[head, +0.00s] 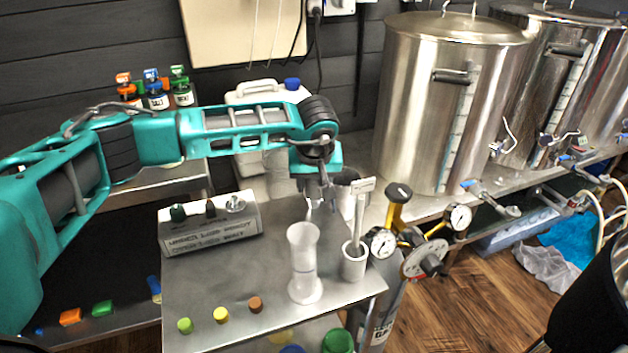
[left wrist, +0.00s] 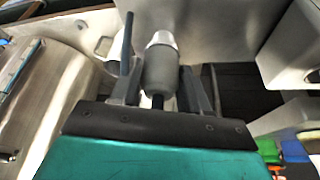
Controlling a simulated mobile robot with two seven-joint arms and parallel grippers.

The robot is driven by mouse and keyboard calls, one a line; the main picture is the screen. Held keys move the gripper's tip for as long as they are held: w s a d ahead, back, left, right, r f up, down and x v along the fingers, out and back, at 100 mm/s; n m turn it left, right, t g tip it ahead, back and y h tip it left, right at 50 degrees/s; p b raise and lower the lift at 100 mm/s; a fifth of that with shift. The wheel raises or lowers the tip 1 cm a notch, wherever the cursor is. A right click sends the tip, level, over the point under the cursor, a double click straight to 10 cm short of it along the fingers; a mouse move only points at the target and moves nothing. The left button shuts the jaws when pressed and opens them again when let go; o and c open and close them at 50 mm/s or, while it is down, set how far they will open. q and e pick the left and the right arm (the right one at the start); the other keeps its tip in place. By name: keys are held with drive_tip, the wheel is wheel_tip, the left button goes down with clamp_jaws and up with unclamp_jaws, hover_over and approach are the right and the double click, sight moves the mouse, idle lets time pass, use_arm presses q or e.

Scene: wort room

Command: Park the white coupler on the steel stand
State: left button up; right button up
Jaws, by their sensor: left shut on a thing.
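My left gripper (head: 318,205) is above the back part of the small steel table. In the left wrist view its fingers (left wrist: 168,75) are shut on a coupler (left wrist: 161,68) with a pale grey body and a bright end. In the head view the gripper largely hides it. A grey metal block (head: 210,240) with lettering on its front stands on the table, left of the gripper and apart from it. It carries a green, a dark and a silvery fitting on top. I cannot tell whether this block is the steel stand. My right gripper is not in view.
A clear cylinder (head: 304,265) and a white cup holding an upright tool (head: 354,262) stand in front of the gripper. Small coloured caps (head: 220,314) lie at the table's (head: 205,285) front. Large steel kettles (head: 440,110) stand right.

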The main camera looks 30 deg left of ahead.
use_arm(q)
drive_tip(key=o, duration=0.8)
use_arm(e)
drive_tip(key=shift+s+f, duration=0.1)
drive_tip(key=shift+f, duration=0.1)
use_arm(q)
drive_tip(key=shift+s+r+p, duration=0.1)
drive_tip(key=shift+r+p, duration=0.35)
drive_tip(key=shift+p, duration=0.05)
drive_tip(key=shift+p+v, duration=0.55)
drive_tip(key=shift+v, duration=0.2)
drive_tip(key=shift+p+v, duration=0.75)
drive_tip(key=shift+v, duration=0.25)
drive_tip(key=r+p, duration=0.1)
wheel_tip(320, 180, up, 5)
drive_tip(key=p, duration=0.4)
hover_over(314, 192)
drive_tip(key=s+d, duration=0.1)
drive_tip(key=s, duration=0.1)
drive_tip(key=shift+d, duration=0.15)
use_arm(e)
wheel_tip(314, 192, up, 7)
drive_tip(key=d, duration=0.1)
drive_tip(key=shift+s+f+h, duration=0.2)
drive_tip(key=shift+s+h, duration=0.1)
